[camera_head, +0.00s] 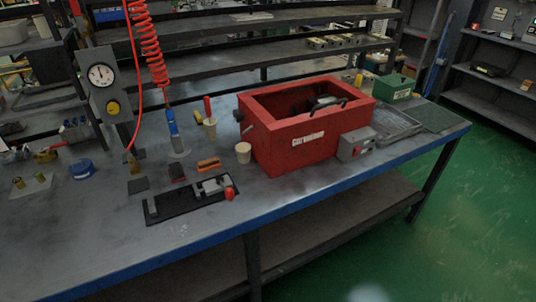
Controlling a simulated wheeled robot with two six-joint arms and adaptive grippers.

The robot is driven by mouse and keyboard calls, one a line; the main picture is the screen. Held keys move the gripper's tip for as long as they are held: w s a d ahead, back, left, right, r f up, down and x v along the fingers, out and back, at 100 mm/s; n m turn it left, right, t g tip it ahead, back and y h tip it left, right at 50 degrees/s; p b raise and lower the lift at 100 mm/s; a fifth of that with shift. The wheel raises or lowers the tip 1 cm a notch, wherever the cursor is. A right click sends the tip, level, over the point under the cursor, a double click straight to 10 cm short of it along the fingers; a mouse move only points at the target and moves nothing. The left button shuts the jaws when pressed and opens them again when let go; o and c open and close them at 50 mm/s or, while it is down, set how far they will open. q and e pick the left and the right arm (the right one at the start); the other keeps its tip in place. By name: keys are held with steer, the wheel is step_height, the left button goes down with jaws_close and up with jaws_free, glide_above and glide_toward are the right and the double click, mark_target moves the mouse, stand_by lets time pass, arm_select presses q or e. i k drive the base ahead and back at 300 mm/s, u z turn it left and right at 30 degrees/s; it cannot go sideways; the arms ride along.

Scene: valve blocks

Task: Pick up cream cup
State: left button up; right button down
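A small cream cup (243,153) stands upright on the workbench, close to the left front corner of the red box (300,142). A second pale cream cup-like holder (210,130) stands a little behind and to the left, with a red-handled tool (207,107) rising from it. Neither of my grippers is in view, so their state and their distance from the cups do not show.
A black tray with a vise-like fixture (178,204) lies in front of the cups. Brown blocks (208,164) sit just left of the near cup. A red coiled hose (146,45) hangs above. The bench (290,192) is clear along its front edge.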

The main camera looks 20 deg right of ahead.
mark_target(243, 150)
steer(key=z, duration=0.45)
steer(key=i, duration=1)
steer(key=u, duration=0.05)
steer(key=k, duration=0.5)
steer(key=z, duration=2.4)
steer(key=i, duration=1.45)
steer(key=u, duration=1.55)
